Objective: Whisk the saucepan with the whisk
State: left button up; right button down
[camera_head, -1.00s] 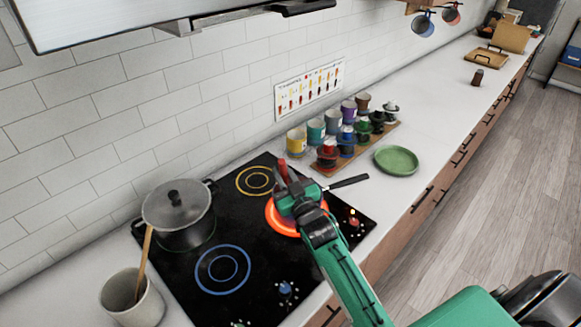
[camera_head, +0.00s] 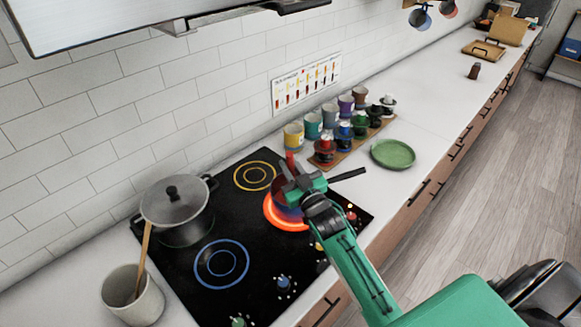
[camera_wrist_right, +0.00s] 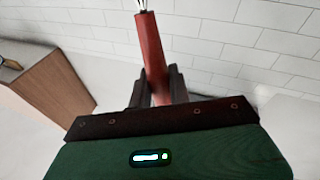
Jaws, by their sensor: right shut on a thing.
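My right gripper (camera_head: 301,187) is over the glowing orange burner on the cooktop. It is shut on the red handle of the whisk (camera_head: 290,161). In the right wrist view the red whisk (camera_wrist_right: 152,48) stands up between the dark fingers (camera_wrist_right: 157,92), with thin wires at the top edge. The saucepan (camera_head: 348,175) is on or over that burner. Its dark handle sticks out to the right, and most of its body is hidden behind my gripper. I cannot tell whether the whisk touches the saucepan. My left gripper is not in view.
A lidded pot (camera_head: 176,215) stands on the cooktop's left side. A crock (camera_head: 133,297) with a wooden utensil is at the near left. A board of cups and jars (camera_head: 350,157) and a green plate (camera_head: 393,154) lie beyond the burner. The counter farther back is mostly clear.

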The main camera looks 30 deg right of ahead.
jog(key=shift+r+p, duration=3.6)
jog(key=shift+r, duration=0.9)
notch_tip(320, 180, up, 3)
jog(key=shift+f+p, duration=0.2)
jog(key=shift+p, duration=0.3)
jog(key=shift+r, duration=1.2)
